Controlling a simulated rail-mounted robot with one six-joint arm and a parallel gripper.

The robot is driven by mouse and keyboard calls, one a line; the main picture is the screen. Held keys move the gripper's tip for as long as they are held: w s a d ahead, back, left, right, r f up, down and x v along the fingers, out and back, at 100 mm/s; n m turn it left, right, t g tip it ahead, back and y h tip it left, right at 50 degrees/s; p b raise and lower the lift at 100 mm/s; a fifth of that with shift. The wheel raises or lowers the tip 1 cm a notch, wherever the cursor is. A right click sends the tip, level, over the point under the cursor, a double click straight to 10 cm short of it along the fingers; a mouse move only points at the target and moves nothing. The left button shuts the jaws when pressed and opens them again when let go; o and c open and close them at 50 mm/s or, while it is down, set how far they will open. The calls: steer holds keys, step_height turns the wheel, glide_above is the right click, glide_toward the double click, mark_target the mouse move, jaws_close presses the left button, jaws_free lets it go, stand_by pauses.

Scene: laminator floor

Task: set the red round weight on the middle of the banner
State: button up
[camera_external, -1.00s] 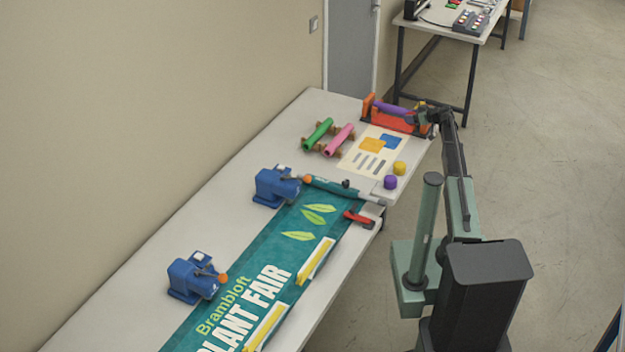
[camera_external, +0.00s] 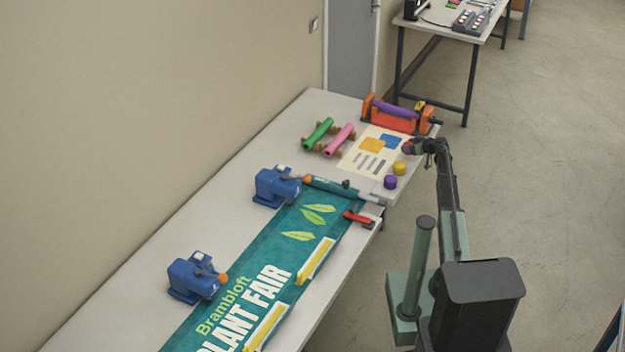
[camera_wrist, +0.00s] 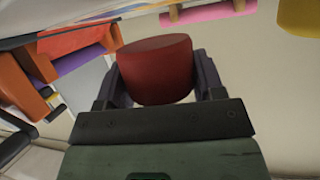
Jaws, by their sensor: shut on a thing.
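The red round weight (camera_wrist: 157,70) is between the two fingers of my gripper (camera_wrist: 158,85) in the wrist view. My gripper is shut on it. In the external view my gripper (camera_external: 410,147) is beside the right edge of the poster at the table's far end, with a bit of red at its tip. The teal banner (camera_external: 262,245) lies along the table, nearer the camera, with leaves and the words "Brambloft PLANT FAIR". Its near end runs out of the picture. My gripper is well apart from the banner.
Yellow (camera_external: 399,168) and purple (camera_external: 390,182) round weights stand just below my gripper. A teal roller bar (camera_external: 335,187), a red clamp (camera_external: 358,217) and two blue devices (camera_external: 275,186) (camera_external: 195,277) border the banner. Green (camera_external: 318,133) and pink (camera_external: 340,139) rolls and an orange holder (camera_external: 395,117) stand farther back.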

step_height(320, 180, down, 4)
steer(key=b, duration=0.4)
steer(key=shift+r, duration=0.25)
steer(key=shift+f, duration=0.2)
steer(key=o, duration=1.2)
steer(key=shift+c, duration=0.2)
